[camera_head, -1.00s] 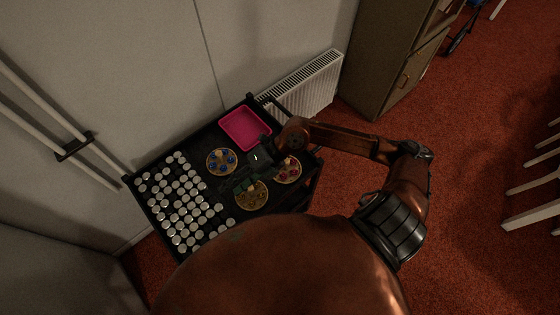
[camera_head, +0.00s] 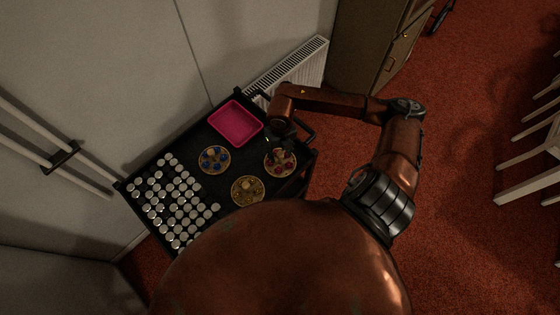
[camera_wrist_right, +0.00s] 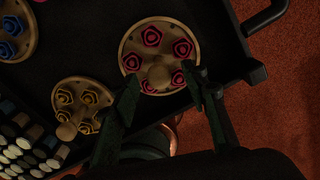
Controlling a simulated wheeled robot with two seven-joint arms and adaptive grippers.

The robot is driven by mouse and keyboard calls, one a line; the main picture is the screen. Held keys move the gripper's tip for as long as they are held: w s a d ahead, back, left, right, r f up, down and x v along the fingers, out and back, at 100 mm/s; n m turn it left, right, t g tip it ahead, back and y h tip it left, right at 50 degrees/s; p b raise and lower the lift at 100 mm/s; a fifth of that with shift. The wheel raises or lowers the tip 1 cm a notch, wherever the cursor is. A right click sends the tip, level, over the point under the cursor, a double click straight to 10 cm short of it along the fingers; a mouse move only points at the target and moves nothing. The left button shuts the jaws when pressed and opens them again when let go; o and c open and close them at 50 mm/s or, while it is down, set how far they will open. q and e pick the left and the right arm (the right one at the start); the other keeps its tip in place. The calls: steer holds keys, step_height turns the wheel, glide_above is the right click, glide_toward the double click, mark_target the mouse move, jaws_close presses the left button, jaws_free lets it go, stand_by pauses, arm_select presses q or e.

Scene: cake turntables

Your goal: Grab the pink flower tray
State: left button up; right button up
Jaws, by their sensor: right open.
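The pink flower tray (camera_head: 280,165) is a round tan tray with dark pink flowers and a central knob, at the right side of the black cart top. In the right wrist view the pink flower tray (camera_wrist_right: 132,62) lies flat just beyond the fingertips. My right gripper (camera_head: 281,150) is over this tray, its fingers hard to make out from the head. In the wrist view my right gripper (camera_wrist_right: 162,82) is open and empty, one finger on each side of the tray's near part. I cannot tell its height above the tray. My left gripper is not in view.
A yellow flower tray (camera_head: 248,190) and a blue flower tray (camera_head: 214,160) stand nearby. A pink rectangular bin (camera_head: 236,123) is at the back. Several white-topped pieces (camera_head: 174,205) fill the cart's left. The black cart (camera_head: 190,141) has a raised rim and handle.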

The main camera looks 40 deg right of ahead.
step_height(320, 180, down, 2)
steer(key=shift+f, duration=0.15)
steer(key=shift+c, duration=0.5)
jaws_close()
